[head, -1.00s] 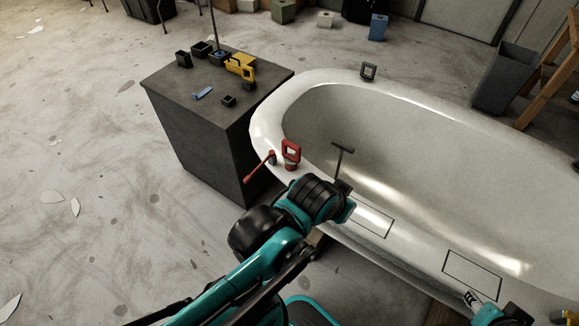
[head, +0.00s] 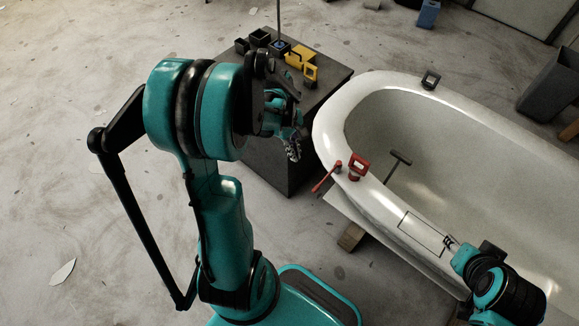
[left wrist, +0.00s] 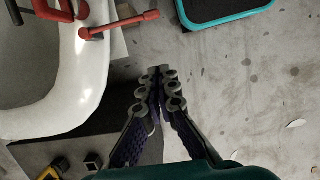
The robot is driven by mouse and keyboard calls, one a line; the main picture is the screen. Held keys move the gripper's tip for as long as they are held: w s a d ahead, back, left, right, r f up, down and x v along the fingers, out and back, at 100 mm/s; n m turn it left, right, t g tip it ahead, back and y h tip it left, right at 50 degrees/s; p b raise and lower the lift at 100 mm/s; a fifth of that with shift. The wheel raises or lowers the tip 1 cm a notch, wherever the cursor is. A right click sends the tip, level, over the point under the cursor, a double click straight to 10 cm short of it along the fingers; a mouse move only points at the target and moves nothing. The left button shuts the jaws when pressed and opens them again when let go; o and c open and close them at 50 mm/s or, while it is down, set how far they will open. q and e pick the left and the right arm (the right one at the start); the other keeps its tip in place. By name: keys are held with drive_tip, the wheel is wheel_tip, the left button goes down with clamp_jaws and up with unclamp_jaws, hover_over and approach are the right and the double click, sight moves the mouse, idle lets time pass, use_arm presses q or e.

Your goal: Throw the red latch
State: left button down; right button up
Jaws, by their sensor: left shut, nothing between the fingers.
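The red latch (head: 358,165) stands on the near left rim of the white tub-like hull mould (head: 332,118). Its red lever (head: 327,177) sticks out past the rim toward the lower left. In the left wrist view the lever (left wrist: 118,25) shows at upper left, with the red bracket (left wrist: 62,8) cut by the top edge. My left gripper (head: 293,152) is shut and empty, left of the latch and apart from it. Its closed fingertips show in the left wrist view (left wrist: 158,80). My right gripper (head: 450,241) is at the near rim, right of the latch; its finger gap is unclear.
A dark cabinet (head: 335,80) stands left of the mould, behind my left gripper. A yellow tool (head: 300,56) and black boxes sit on it. A dark T-shaped handle (head: 398,160) rises by the inner wall.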

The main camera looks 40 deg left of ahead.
use_arm(q)
drive_tip(key=d+f+b, duration=0.5)
drive_tip(key=d+f, duration=0.1)
drive_tip(key=f, duration=0.3)
drive_tip(key=shift+s+d+f, duration=0.25)
drive_tip(key=shift+d+f, duration=0.05)
drive_tip(key=shift+f, duration=0.05)
